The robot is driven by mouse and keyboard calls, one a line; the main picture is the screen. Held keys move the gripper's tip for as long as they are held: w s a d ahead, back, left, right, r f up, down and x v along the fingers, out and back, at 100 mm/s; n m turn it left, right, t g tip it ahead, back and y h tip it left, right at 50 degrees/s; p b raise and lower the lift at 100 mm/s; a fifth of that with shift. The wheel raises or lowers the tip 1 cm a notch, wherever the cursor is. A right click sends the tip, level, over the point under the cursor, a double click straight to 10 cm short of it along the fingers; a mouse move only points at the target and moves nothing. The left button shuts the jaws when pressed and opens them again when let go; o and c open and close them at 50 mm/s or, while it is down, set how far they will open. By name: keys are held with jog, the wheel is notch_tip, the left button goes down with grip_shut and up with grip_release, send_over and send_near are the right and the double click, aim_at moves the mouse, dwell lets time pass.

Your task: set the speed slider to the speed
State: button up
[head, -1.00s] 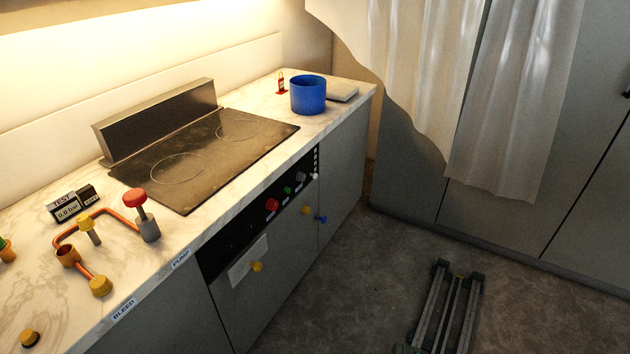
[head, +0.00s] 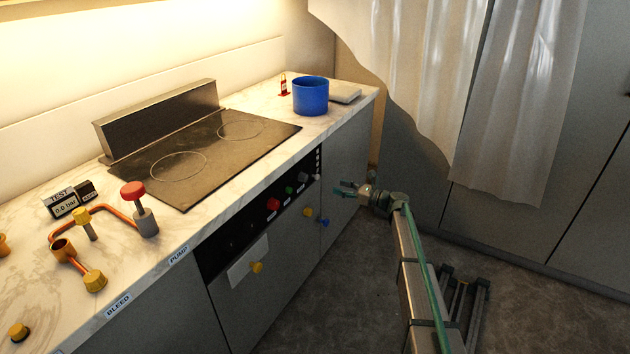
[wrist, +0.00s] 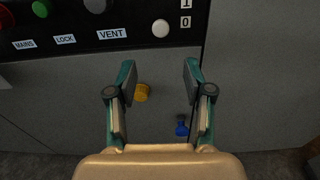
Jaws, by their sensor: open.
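On the black control panel (wrist: 60,50) in the wrist view, a round white knob (wrist: 161,28) sits beside the numbers 1 and 0 (wrist: 186,12), level with the 0. It looks like the speed slider; no speed label is readable. In the head view the number strip (head: 318,160) runs up the panel's right end. My gripper (wrist: 158,70) is open and empty, its fingers pointing at the cabinet front just below the white knob. In the head view my gripper (head: 340,189) is in front of the panel's right end, apart from it.
Left of the white knob are a grey VENT knob (wrist: 95,5), a green LOCK knob (wrist: 40,9) and a red MAINS knob (wrist: 5,17). Yellow (wrist: 142,92) and blue (wrist: 182,126) knobs protrude below the panel. A blue pot (head: 310,96) stands on the counter.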

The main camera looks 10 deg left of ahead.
aim_at(318, 178)
jog(key=w+a, duration=0.1)
jog(key=a, duration=0.2)
jog(key=w+a+m, duration=0.1)
jog(key=w+a, duration=0.1)
jog(key=a, duration=0.1)
jog(key=w+a+m+p, duration=0.1)
jog(key=a, duration=0.2)
jog(key=shift+w+a+r, duration=0.15)
jog(key=shift+a+r, duration=0.15)
jog(key=shift+a, duration=0.1)
jog(key=shift+c, duration=0.3)
grip_shut()
